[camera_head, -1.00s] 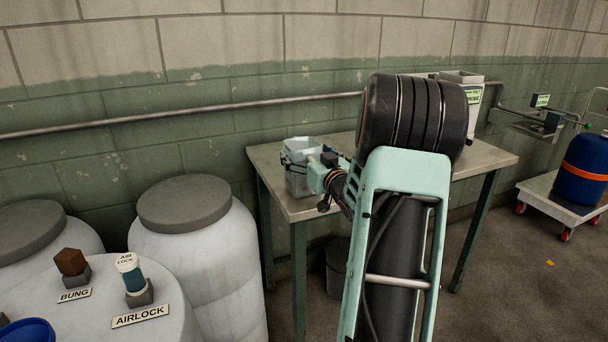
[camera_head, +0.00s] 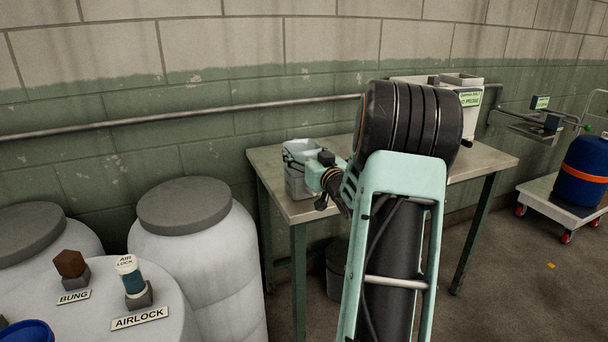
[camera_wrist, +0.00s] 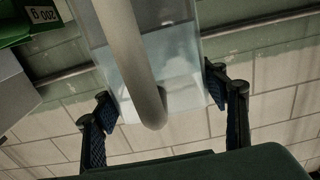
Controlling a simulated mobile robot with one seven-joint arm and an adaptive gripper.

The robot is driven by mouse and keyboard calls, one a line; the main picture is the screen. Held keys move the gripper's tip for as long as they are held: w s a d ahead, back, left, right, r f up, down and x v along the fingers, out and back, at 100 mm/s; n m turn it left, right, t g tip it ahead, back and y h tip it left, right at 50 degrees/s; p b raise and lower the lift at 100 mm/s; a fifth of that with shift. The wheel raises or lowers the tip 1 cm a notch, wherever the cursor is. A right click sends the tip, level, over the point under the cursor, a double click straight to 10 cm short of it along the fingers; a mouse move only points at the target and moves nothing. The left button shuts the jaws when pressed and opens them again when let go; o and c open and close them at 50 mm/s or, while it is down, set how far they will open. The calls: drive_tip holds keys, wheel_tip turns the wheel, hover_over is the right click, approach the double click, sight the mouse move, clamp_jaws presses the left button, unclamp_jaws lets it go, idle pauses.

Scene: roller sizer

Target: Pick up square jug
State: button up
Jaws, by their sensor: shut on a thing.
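The square jug (camera_head: 297,185) is a clear, greyish, square-sided vessel near the left end of the metal table (camera_head: 478,164). In the wrist view the jug (camera_wrist: 182,62) fills the space between my fingers, with its thick grey handle (camera_wrist: 128,55) facing the camera. My gripper (camera_wrist: 160,88) is shut on the jug, one dark finger pad on each side. In the head view my gripper (camera_head: 300,160) reaches the jug from the right, and my wrist partly covers it. I cannot tell whether the jug's base touches the tabletop.
A white unit with a green label (camera_head: 470,98) stands at the back right of the table. A green box marked 200 g (camera_wrist: 35,18) is near the jug in the wrist view. A pipe (camera_head: 200,116) runs along the wall. White drums (camera_head: 195,255) stand at left.

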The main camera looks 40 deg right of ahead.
drive_tip(key=shift+r, duration=0.15)
drive_tip(key=c, duration=0.4)
drive_tip(key=shift+o, duration=0.2)
drive_tip(key=shift+r, duration=0.1)
